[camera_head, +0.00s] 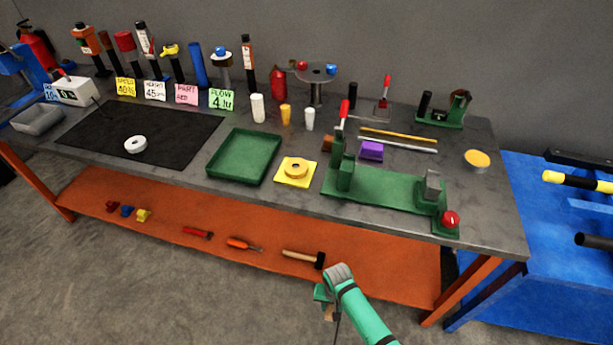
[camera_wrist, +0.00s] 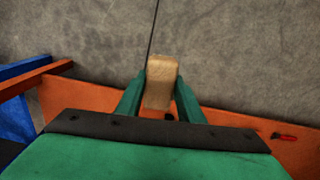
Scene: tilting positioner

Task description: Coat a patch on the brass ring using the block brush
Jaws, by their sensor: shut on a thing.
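The brass ring (camera_head: 296,169) lies flat on a yellow square plate (camera_head: 284,180) near the table's front edge. My gripper (camera_head: 325,303) is low in front of the table, apart from the ring. In the wrist view my gripper (camera_wrist: 160,100) is shut on a tan wooden block, which looks like the handle of the block brush (camera_wrist: 161,75). A small brown part of it also shows below my gripper in the head view (camera_head: 329,314). Its bristles are not visible.
A green tray (camera_head: 270,143) stands left of the plate, and a green fixture (camera_head: 385,188) stands right of it. A white ring (camera_head: 135,145) lies on a black mat (camera_head: 185,125). A yellow-topped round tin (camera_head: 477,159) sits at the right. A hammer (camera_head: 303,256) lies on the orange shelf.

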